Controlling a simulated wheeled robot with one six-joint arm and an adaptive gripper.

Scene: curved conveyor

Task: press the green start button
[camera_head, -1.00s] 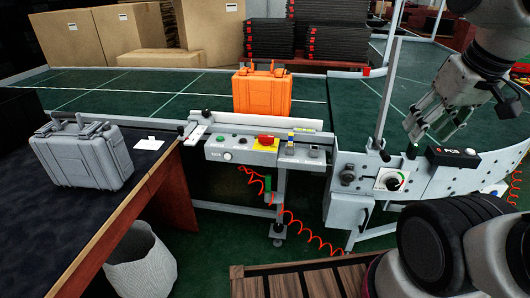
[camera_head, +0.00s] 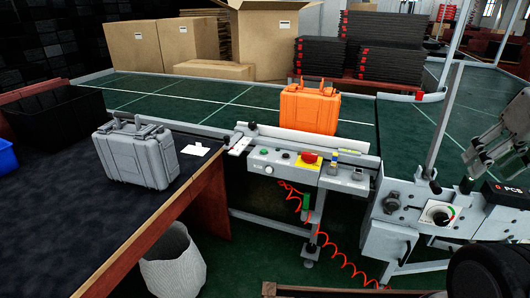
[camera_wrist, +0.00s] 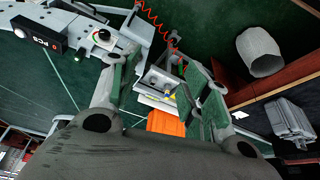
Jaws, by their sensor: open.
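A grey control panel (camera_head: 325,176) stands at the conveyor's front edge in the head view. A small green button (camera_head: 286,155) sits on its top face, left of a red mushroom button (camera_head: 310,157) on a yellow plate. A white button (camera_head: 268,169) is on its front. My gripper (camera_head: 484,150) is open and empty at the right edge, well right of the panel and apart from it. In the wrist view my gripper (camera_wrist: 162,72) has its fingers spread, with the panel (camera_wrist: 160,82) between them in the distance; the green button is too small to tell there.
An orange case (camera_head: 310,108) rests on the conveyor behind the panel. A grey case (camera_head: 137,155) stands on the dark table (camera_head: 60,215) at left. A counter box marked PCS (camera_head: 507,193) and a dial (camera_head: 438,214) are at right. A red coiled cable (camera_head: 335,250) hangs below the panel.

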